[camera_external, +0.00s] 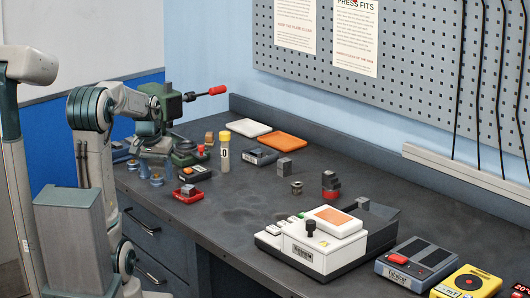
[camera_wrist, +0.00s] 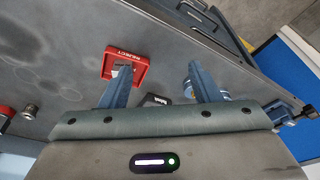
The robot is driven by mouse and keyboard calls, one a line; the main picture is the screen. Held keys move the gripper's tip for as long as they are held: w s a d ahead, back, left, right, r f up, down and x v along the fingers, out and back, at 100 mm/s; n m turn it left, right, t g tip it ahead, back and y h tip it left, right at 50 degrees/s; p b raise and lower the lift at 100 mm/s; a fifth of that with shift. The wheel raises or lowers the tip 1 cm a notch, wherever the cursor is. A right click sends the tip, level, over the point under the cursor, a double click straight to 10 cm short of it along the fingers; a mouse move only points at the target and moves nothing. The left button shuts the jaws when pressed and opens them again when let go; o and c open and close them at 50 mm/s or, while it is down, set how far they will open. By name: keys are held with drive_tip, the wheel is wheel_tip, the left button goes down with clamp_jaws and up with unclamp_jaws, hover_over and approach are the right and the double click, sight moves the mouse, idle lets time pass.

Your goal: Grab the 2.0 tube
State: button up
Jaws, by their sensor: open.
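A clear upright tube with a yellow cap (camera_external: 224,152) stands on the bench in the outside view. Its label shows a "0"; the rest of the label cannot be read. I do not see the tube in the wrist view. My gripper (camera_external: 157,168) is over the left end of the bench, left of the tube and apart from it. In the wrist view my gripper (camera_wrist: 160,68) has its two blue fingers spread, with nothing between them. The red REJECT tray (camera_wrist: 107,67) lies below, by the left finger, and holds a small grey block.
A green press with a red handle (camera_external: 217,90) stands behind the arm. A dark box with an orange button (camera_external: 196,173) is left of the tube. White and orange pads (camera_external: 275,144) lie behind. A white machine (camera_external: 300,255) stands front right.

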drive_tip(key=w+d+r+m+p, duration=0.2)
drive_tip(key=w+d+r+p, duration=0.4)
drive_tip(key=w+r, duration=0.5)
drive_tip(key=m+t+h+p, duration=0.1)
drive_tip(key=p, duration=0.4)
approach(224, 133)
drive_tip(key=shift+m, duration=0.3)
drive_tip(key=x, duration=0.2)
drive_tip(key=p+x, duration=0.1)
drive_tip(key=x, duration=0.2)
drive_tip(key=shift+w+r, duration=0.1)
drive_tip(key=shift+w, duration=0.2)
drive_tip(key=shift+s+p+x, duration=0.2)
drive_tip(key=shift+p+x, duration=0.3)
drive_tip(key=shift+x, duration=1)
drive_tip(key=shift+s+p+x, duration=0.15)
drive_tip(key=shift+p+x, duration=0.35)
drive_tip(key=shift+x, duration=1)
clamp_jaws()
